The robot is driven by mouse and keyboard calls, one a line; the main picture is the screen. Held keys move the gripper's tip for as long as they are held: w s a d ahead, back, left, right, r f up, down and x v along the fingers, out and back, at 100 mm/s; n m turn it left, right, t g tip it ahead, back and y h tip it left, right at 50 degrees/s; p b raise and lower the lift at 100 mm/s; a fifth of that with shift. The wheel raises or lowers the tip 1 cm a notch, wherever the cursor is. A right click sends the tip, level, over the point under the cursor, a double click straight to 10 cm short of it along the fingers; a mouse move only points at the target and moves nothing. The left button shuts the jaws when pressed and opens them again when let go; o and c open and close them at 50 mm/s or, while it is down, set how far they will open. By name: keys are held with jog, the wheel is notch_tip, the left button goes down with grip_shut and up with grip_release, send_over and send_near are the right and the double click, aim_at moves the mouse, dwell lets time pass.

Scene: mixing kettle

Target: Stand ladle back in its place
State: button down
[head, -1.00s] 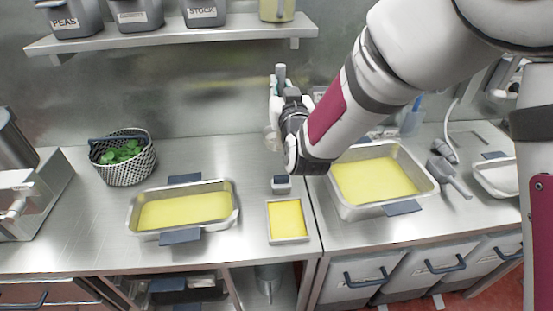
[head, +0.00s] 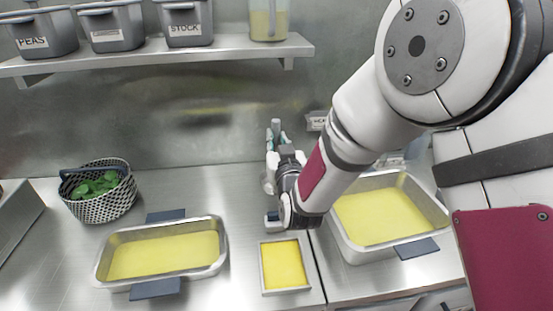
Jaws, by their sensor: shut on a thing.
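My gripper (head: 271,172) is above the counter, left of the big right-hand pan, mostly hidden behind my own wrist. It is shut on what appears to be the ladle. Only a grey upright end (head: 275,128) of the ladle shows above the fingers; its bowl cannot be made out. A small pale and dark-blue piece (head: 272,221) shows just below my wrist, behind the small yellow tray. I cannot tell whether it belongs to the ladle. The ladle's place cannot be clearly identified; a small label (head: 317,121) shows at the back wall, partly behind my arm.
Pans of yellow liquid stand left (head: 160,255) and right (head: 350,247), with a small yellow tray (head: 263,272) between. A basket of greens (head: 104,207) is at the left. A shelf (head: 150,58) with tubs and a jug (head: 268,22) runs above. Bare counter lies behind the left pan.

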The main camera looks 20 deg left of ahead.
jog(key=shift+f, duration=2.25)
jog(key=c, duration=1.5)
grip_release()
jog(key=v, duration=1.2)
